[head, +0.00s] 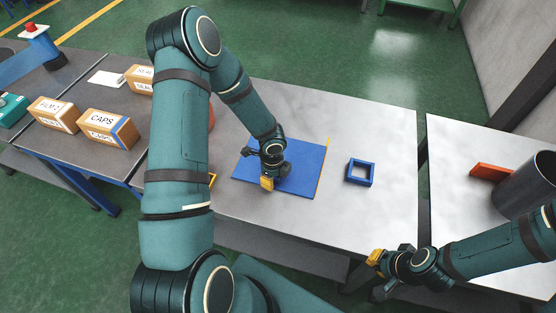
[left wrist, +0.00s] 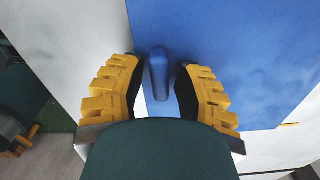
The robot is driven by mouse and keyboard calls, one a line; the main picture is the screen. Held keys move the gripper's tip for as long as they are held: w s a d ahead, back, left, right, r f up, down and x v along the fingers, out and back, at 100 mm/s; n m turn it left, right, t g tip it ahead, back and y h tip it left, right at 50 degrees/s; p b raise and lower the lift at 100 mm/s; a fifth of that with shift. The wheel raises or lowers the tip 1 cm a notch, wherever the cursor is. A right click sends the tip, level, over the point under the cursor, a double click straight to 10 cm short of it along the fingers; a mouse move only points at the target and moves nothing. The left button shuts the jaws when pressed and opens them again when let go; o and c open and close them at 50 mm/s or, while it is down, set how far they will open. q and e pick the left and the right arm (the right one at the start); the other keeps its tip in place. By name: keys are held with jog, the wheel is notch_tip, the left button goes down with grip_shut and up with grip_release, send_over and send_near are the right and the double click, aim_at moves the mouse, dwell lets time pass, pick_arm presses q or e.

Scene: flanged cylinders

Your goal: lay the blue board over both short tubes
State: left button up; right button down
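The blue board (head: 305,180) lies flat over the middle of the pale table, and it fills much of the left wrist view (left wrist: 230,50). A blue handle (left wrist: 158,72) stands up from it. My left gripper (head: 267,182) is over the board. In the left wrist view its yellow fingers (left wrist: 160,85) are apart, one on each side of the handle, with gaps visible. My right gripper (head: 374,262) is at the table's front edge, away from the board; its finger opening is unclear. I cannot make out the two short tubes.
A small blue square frame (head: 360,172) sits right of the board. A grey cylinder (head: 527,187) and an orange block (head: 490,171) are on the right table. Boxes (head: 107,129) stand on the dark left table. The pale table's far right is clear.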

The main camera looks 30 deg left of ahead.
pick_arm(q)
grip_shut()
jog(key=shift+r, duration=0.1)
jog(key=shift+r+p, duration=1.6)
jog(key=shift+r, duration=0.3)
